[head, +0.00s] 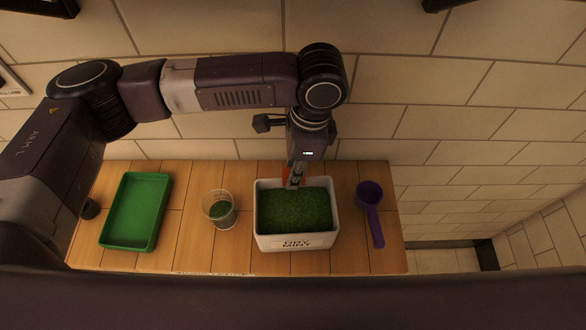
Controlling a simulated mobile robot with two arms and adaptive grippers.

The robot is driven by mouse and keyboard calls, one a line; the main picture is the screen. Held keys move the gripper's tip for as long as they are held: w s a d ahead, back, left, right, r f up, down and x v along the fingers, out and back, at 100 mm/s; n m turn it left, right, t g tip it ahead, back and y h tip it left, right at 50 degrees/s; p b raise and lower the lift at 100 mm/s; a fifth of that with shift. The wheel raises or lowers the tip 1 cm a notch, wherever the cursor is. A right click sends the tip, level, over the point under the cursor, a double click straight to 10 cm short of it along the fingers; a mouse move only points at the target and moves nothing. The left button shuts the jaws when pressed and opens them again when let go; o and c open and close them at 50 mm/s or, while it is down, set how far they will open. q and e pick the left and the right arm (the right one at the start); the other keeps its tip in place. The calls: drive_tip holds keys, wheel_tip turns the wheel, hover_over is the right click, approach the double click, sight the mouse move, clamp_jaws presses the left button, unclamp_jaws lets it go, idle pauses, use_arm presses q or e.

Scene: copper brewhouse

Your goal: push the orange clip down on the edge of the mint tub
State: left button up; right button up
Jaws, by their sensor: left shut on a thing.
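The mint tub (297,243) is a white box labelled "DRY MINT", filled with green dried mint (295,210), standing right of the middle of the wooden table. My left gripper (294,182) points down at the tub's back edge. It is shut on the orange clip (285,174), of which only a small orange part shows beside the fingers. The fingers hide most of the clip, and I cannot tell how far it sits over the edge. My right gripper is not in view.
A green tray (105,240) lies at the left of the wooden table (190,260). A clear cup (231,219) with some green stuff in it stands left of the tub. A purple scoop (371,198) lies to its right. A tiled wall rises behind the table.

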use_arm(q)
drive_tip(key=shift+f, duration=0.35)
drive_tip(key=o, duration=1)
drive_tip(key=shift+r, duration=0.15)
drive_tip(key=r, duration=0.4)
drive_tip(key=d+r, duration=0.1)
drive_tip(key=r, duration=0.6)
drive_tip(key=shift+w+d+r, duration=0.1)
drive_tip(key=shift+d+r, duration=0.2)
drive_tip(key=shift+d, duration=0.1)
drive_tip(key=shift+f, duration=0.1)
